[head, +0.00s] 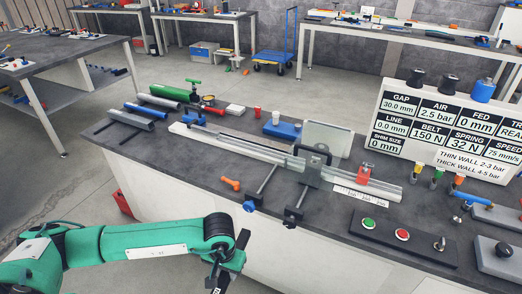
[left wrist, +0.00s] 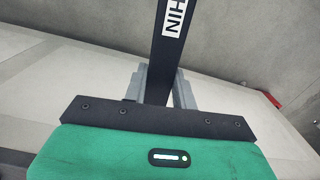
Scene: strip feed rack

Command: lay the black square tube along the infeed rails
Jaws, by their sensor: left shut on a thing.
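My left gripper (head: 224,270) is low in front of the bench, near the bottom of the head view. In the left wrist view its grey fingers (left wrist: 163,90) are shut on the black square tube (left wrist: 163,65). The tube runs up out of that picture and has a white label with upside-down letters, partly cut off. The infeed rails (head: 240,147) run along the bench, apart from the gripper, up to a black clamp (head: 313,168). My right gripper is not in view.
Several tubes and a green cylinder (head: 170,92) lie at the bench's left. An orange fitting (head: 231,183) and two rods with knobs stand at the front edge. A button panel (head: 402,236) and a display board (head: 440,133) are at the right.

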